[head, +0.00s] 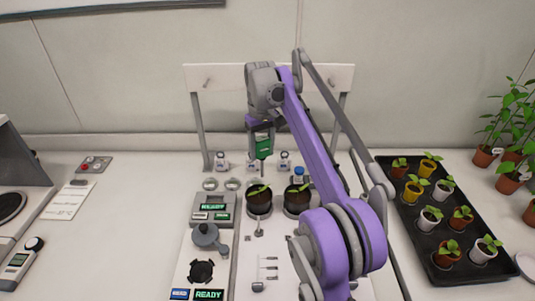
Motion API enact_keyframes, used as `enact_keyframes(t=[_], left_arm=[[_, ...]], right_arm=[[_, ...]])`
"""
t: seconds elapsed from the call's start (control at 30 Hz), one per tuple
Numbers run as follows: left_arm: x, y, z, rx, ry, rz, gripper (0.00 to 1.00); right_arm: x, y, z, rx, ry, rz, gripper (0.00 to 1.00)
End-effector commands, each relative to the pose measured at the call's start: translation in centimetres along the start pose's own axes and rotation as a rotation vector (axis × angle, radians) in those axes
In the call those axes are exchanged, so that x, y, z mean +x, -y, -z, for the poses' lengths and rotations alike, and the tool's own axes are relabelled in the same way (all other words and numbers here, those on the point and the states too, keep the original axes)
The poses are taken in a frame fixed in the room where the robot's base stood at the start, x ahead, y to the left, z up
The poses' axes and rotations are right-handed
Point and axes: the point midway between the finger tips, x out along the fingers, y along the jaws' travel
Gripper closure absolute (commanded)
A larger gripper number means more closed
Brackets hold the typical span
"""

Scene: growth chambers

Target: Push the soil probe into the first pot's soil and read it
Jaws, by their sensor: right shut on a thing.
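My right gripper (261,124) points down near the back of the bench, shut on the green soil probe (264,146). The probe hangs upright, with its lower end above a dark soil-filled pot (259,203) that holds a green seedling. I cannot tell whether its thin tip touches the soil. A second dark pot (297,205) with a seedling stands just to the right, partly close to my arm. Which of the two is the first pot is not marked legibly. My left gripper is not in view.
A black tray (436,270) of potted seedlings lies at right. A white rack panel (220,78) stands behind.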

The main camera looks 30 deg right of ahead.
Motion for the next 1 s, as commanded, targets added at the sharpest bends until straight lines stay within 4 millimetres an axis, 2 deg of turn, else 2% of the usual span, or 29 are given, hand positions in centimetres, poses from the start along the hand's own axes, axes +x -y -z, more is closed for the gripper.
enact_keyframes(t=[0.37, 0.8, 1.0], left_arm=[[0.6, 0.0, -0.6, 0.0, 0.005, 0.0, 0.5], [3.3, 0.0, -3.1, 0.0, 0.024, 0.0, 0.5], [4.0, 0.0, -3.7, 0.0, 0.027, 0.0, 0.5]], right_arm=[[0.8, 0.2, 0.2, -0.012, 0.001, 0.0, 1.0], [4.8, 0.2, 0.2, -0.011, 0.001, 0.0, 1.0], [5.7, 0.2, 0.2, -0.011, 0.0, 0.0, 1.0]])
